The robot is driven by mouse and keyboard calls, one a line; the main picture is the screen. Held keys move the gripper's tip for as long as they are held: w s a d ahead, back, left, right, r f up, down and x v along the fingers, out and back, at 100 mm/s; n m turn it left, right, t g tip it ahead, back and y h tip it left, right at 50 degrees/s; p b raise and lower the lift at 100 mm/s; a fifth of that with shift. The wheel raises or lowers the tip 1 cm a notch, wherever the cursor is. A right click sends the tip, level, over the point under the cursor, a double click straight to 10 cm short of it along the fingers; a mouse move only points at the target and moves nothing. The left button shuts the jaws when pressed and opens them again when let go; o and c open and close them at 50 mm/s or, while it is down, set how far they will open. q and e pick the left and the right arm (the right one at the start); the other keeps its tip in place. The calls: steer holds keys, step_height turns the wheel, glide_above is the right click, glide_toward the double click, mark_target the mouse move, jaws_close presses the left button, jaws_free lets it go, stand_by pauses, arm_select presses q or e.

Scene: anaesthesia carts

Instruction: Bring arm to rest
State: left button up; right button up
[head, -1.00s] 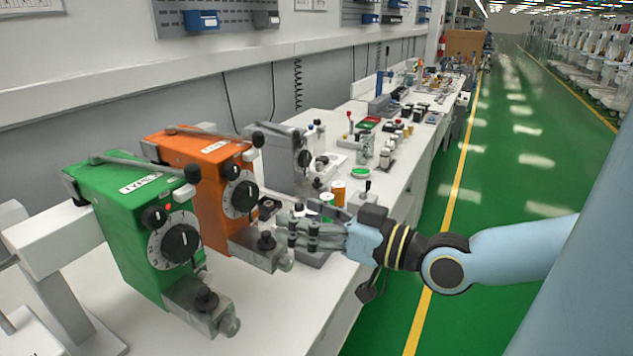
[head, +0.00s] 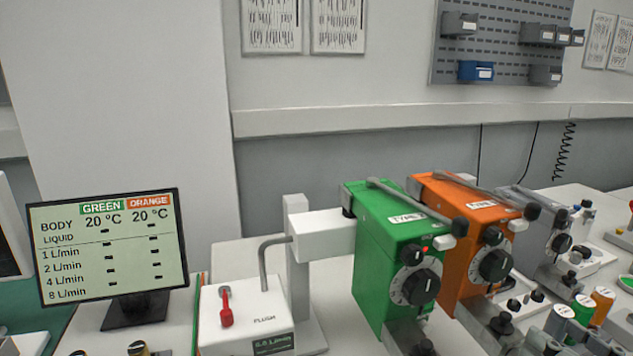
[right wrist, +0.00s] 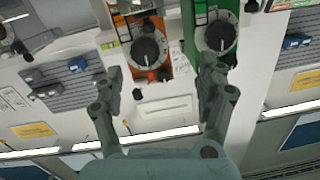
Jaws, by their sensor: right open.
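My right gripper (head: 548,338) shows at the bottom right of the head view, partly cut off by the frame edge. It is in front of the orange vaporizer's (head: 462,215) lower end. In the right wrist view its two fingers stand wide apart, and the gripper (right wrist: 164,78) has nothing between them. The orange vaporizer's dial (right wrist: 149,48) appears beyond the gap, with the green vaporizer (right wrist: 190,40) to its right. The green vaporizer (head: 372,250) stands left of the orange one in the head view. My left gripper is in neither view.
A monitor (head: 110,250) and a white flush box (head: 245,318) with a red lever stand at left. A grey vaporizer (head: 530,225) and orange and green caps crowd the bench at right. Bins hang on the wall panel (head: 500,40).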

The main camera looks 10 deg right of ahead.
steer(key=s+a+f+n+g+y, duration=0.1)
steer(key=a+f+n+g, duration=0.15)
steer(key=a, duration=0.35)
steer(key=a+f+n+g, duration=0.1)
steer(key=a+f+g, duration=0.1)
steer(key=a+g, duration=0.25)
steer(key=s+d+m+g+h, duration=0.2)
steer(key=s+m+g+h, duration=0.15)
steer(key=s+g, duration=0.35)
steer(key=s+d+f+h+b, duration=0.15)
steer(key=f+b, duration=0.35)
steer(key=f, duration=1.4)
steer(key=s+d+f+b, duration=0.15)
steer(key=f+b, duration=0.25)
steer(key=f, duration=1.5)
steer(key=s+f+g+b, duration=0.2)
steer(key=s+f+b, duration=0.5)
steer(key=s+f, duration=1.1)
step_height(320, 180, down, 3)
steer(key=shift+s+r+n+y, duration=0.2)
steer(key=shift+s+n+y, duration=0.05)
steer(key=shift+n+y, duration=0.05)
